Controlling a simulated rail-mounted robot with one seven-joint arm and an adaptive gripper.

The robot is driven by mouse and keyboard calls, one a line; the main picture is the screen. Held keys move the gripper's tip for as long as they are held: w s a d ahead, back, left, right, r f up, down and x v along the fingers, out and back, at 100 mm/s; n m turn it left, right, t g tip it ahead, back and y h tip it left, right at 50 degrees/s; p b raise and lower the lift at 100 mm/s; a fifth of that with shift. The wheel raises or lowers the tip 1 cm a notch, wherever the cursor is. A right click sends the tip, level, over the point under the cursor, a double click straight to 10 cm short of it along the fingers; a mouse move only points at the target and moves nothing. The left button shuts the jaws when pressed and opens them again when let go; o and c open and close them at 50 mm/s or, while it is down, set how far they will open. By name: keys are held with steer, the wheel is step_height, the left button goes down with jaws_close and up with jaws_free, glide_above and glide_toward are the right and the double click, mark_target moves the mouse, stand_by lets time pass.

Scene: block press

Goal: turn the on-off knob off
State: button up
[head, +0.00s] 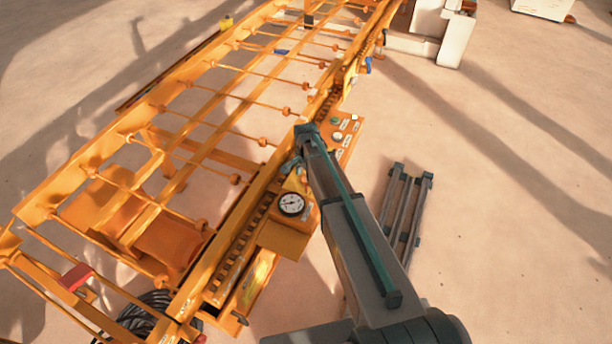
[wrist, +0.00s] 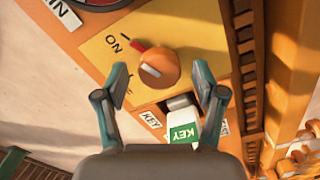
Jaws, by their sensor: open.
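The on-off knob (wrist: 160,68) is an orange round knob on a yellow plate (wrist: 190,30) in the wrist view. A red pointer by it lies near the printed word ON. My gripper (wrist: 160,82) is open, with one finger on each side of the knob in the picture. I cannot tell whether either finger touches it. A key switch with a green and white KEY tag (wrist: 183,134) sits just below the knob, between the fingers. In the head view my gripper (head: 290,165) is at the orange control panel, and my arm hides the knob there.
A round pressure gauge (head: 291,204) sits on the panel in front of my gripper. Buttons (head: 337,137) are on the panel beyond it. The long orange roller frame (head: 205,245) runs along the left. A grey pallet (head: 405,210) lies on the open floor to the right.

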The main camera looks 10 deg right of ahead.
steer(key=shift+f, duration=0.1)
steer(key=c, duration=1.2)
steer(key=shift+o, duration=0.2)
steer(key=shift+n+b, duration=0.3)
steer(key=shift+n, duration=0.2)
steer(key=shift+n+b, duration=0.55)
steer(key=shift+n, duration=0.45)
steer(key=n+b, duration=0.1)
steer(key=n, duration=0.2)
steer(key=shift+n, duration=0.3)
steer(key=n+b, duration=0.1)
steer(key=n, duration=0.2)
steer(key=shift+n+b, duration=0.7)
steer(key=shift+n, duration=1.5)
